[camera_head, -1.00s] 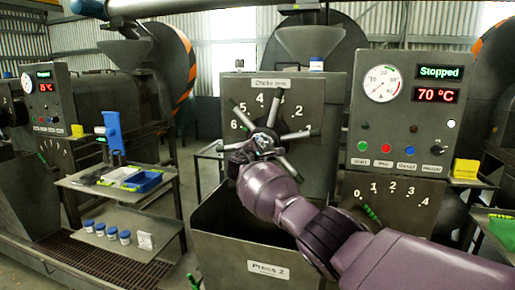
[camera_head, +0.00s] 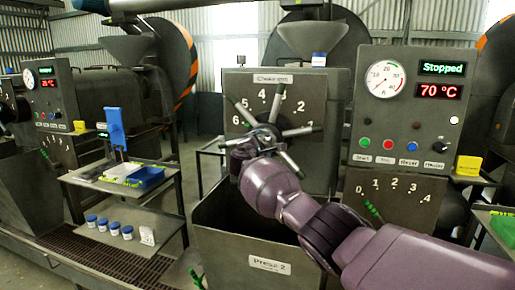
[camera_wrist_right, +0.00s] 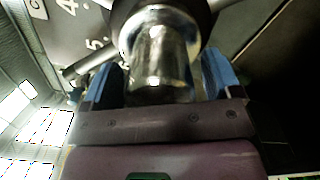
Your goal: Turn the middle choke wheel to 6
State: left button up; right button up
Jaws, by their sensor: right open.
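The choke wheel (camera_head: 291,132) of the middle press, labelled Press 2, has several metal spokes with dark grips around a central hub. It is on a grey plate (camera_head: 310,88) marked with numbers from 1 to 6. One spoke points left just below the 6. My right gripper (camera_head: 250,148) is at the hub, its fingers largely hidden by my arm in the head view. In the right wrist view its two blue fingers (camera_wrist_right: 160,82) stand open on either side of the shiny metal hub (camera_wrist_right: 160,50). Contact cannot be told. My left gripper is not in view.
A control panel (camera_head: 408,62) reading Stopped and 70 °C stands to the right. An open bin (camera_head: 258,268) is below the wheel. At the left, a metal stand (camera_head: 90,178) holds a blue tray and a blue upright device, with several blue-lidded jars on its lower shelf.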

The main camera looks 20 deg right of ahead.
jog(key=shift+s, duration=0.1)
jog(key=v, duration=1)
jog(key=shift+s+a+p, duration=0.25)
jog(key=shift+p, duration=0.1)
jog(key=a+r+m+t+y, duration=0.3)
jog(key=a+r+y, duration=0.1)
jog(key=a+y, duration=0.3)
jog(key=s+f+m+y, duration=0.3)
jog(key=s+f+y, duration=0.2)
jog(key=s+f, duration=0.3)
jog(key=s+d+f+m+g, duration=0.2)
jog(key=s+d+f, duration=0.3)
jog(key=s+f, duration=0.7)
jog(key=s+d+f+m+g+h, duration=0.1)
jog(key=s+d+f+m, duration=0.3)
jog(key=s+f, duration=0.8)
jog(key=s+d+f+m+g+h, duration=0.1)
jog(key=s+d+f+m+g, duration=0.2)
jog(key=s+f, duration=0.9)
jog(key=s+d, duration=0.3)
jog(key=s, duration=0.1)
jog(key=shift+s+d+f+m, duration=0.2)
jog(key=shift+d+f+m, duration=0.1)
jog(key=shift+m, duration=0.1)
